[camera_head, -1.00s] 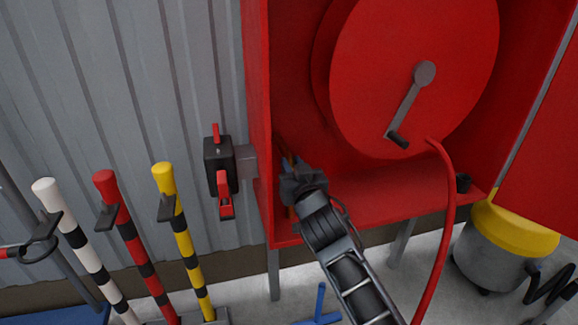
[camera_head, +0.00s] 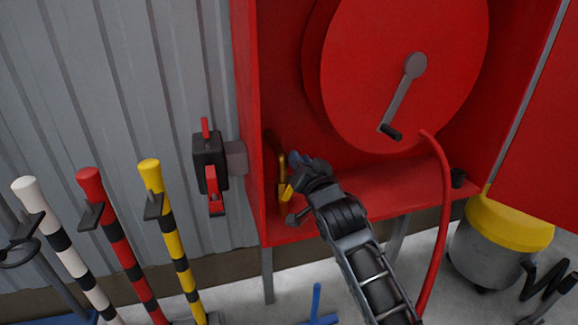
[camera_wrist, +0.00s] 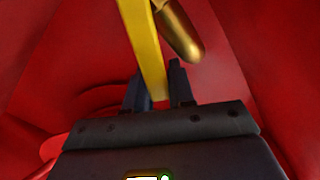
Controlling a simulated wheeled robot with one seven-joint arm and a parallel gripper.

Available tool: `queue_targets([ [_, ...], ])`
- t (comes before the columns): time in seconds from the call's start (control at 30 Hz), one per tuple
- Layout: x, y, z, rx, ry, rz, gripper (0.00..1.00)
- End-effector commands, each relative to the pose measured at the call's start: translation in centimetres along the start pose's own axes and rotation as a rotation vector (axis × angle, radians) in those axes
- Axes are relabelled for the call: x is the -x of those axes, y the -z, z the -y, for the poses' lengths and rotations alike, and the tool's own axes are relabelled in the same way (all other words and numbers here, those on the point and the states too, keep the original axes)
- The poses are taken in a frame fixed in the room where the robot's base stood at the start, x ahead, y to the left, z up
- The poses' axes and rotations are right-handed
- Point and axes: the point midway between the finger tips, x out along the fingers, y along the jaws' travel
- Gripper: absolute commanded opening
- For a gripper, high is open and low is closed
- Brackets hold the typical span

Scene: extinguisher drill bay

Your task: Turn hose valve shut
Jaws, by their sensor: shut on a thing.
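The hose valve is inside the red cabinet's left side, with a brass pipe (camera_head: 282,165) and a yellow lever (camera_head: 286,192). In the wrist view the yellow lever (camera_wrist: 147,50) passes between the fingers of my gripper (camera_wrist: 159,88), which is shut on it. The brass part (camera_wrist: 178,28) shows just right of the lever. In the head view my gripper (camera_head: 301,181) is at the lever, reaching in from the lower right. My gripper's body partly hides the valve, so the lever's exact angle to the pipe is hard to tell.
A red hose reel (camera_head: 400,75) with a crank fills the cabinet's upper part; its red hose (camera_head: 443,210) hangs right of my arm. A black box with a red lever (camera_head: 211,165) is mounted outside the left wall. Striped posts (camera_head: 172,230) stand left; a yellow-topped drum (camera_head: 505,230) stands right.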

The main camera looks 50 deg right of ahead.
Motion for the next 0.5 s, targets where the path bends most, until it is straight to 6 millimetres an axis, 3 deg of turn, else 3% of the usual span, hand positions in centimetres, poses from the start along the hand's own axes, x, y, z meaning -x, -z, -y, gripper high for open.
queue_targets([
  [0.5, 0.1, -1.6, -4.4, -0.492, -0.004, 0.005, 0.0],
])
